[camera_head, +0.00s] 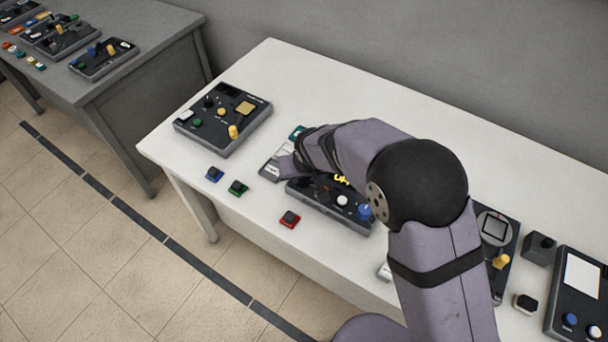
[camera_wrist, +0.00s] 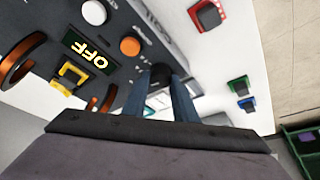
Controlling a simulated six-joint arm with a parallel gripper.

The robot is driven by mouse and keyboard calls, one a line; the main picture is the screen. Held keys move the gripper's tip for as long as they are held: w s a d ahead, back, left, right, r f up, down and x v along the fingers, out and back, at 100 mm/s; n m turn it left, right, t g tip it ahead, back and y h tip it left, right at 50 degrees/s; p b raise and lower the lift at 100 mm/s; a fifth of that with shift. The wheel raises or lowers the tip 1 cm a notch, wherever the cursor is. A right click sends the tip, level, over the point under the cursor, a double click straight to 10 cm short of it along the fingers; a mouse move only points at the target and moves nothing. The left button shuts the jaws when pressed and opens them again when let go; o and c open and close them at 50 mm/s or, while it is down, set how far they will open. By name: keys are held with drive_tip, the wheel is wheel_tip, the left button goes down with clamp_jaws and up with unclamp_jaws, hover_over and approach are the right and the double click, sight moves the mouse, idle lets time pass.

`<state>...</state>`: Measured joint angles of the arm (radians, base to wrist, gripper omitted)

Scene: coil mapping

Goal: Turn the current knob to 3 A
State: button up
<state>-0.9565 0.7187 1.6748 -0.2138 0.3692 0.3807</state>
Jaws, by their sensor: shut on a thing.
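In the wrist view, my gripper (camera_wrist: 168,92) is shut on a black knob (camera_wrist: 160,73) at one end of a dark control panel (camera_wrist: 110,20). The fingers hide much of the knob, and I cannot read its pointer or scale. Beside it on the panel are an orange knob (camera_wrist: 130,46) and a white knob (camera_wrist: 94,12). A display (camera_wrist: 89,54) reads OFF. My fingertips are hidden there.
Blue (camera_head: 215,173), green (camera_head: 238,187) and red (camera_head: 289,219) blocks lie along the front of the white table (camera_head: 330,90). Another dark panel (camera_head: 225,117) stands at the left, and more devices (camera_head: 580,300) at the right. The table's back is clear. Copper-coloured rings (camera_wrist: 20,58) stand near the display.

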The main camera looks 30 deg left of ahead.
sight(299, 193)
drive_tip(key=m+b, duration=0.2)
drive_tip(key=b, duration=0.1)
drive_tip(key=m+h+b, duration=0.1)
drive_tip(key=b, duration=0.1)
drive_tip(key=shift+s+a+f+m+t, duration=0.1)
drive_tip(key=shift+a+f+m+t, duration=0.1)
drive_tip(key=shift+f+m+t, duration=0.15)
drive_tip(key=shift+r+m+h+b, duration=0.3)
drive_tip(key=shift+m+h+b, duration=0.2)
drive_tip(key=shift+m+b, duration=0.6)
drive_tip(key=o, duration=1)
drive_tip(key=shift+o, duration=0.2)
drive_tip(key=shift+r, duration=0.15)
drive_tip(key=b+v, duration=0.1)
drive_tip(key=v, duration=0.6)
drive_tip(key=shift+s, duration=0.2)
